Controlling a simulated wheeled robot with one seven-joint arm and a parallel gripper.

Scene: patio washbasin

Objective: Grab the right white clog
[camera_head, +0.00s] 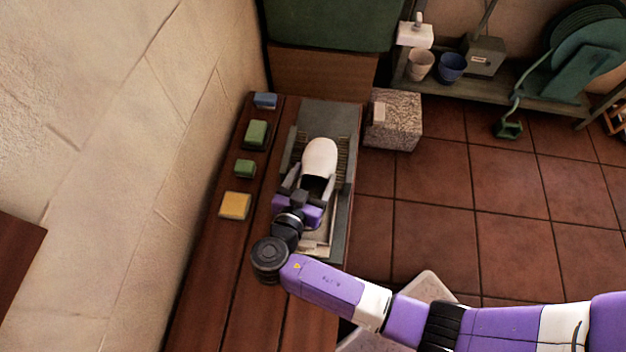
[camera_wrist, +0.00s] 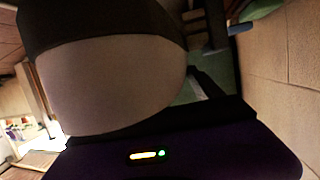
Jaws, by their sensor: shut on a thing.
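A white clog (camera_head: 320,157) with a dark opening is over the grey basin (camera_head: 335,118) on the wooden counter, toe pointing to the back. My gripper (camera_head: 308,187) is shut on the clog's near end, with its fingers on either side. In the wrist view the clog (camera_wrist: 110,85) fills the left and middle of the picture, pale with a dark band, close to the gripper. The fingertips are largely hidden there. Only one white clog shows clearly. I cannot tell whether the clog touches the basin.
Left of the basin on the counter (camera_head: 195,290) lie a yellow sponge (camera_head: 235,205), green blocks (camera_head: 256,133) and a blue block (camera_head: 265,100). A stone block (camera_head: 403,120) stands to the right. A stone wall (camera_head: 120,120) borders the left. Tiled floor (camera_head: 470,190) is open at right.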

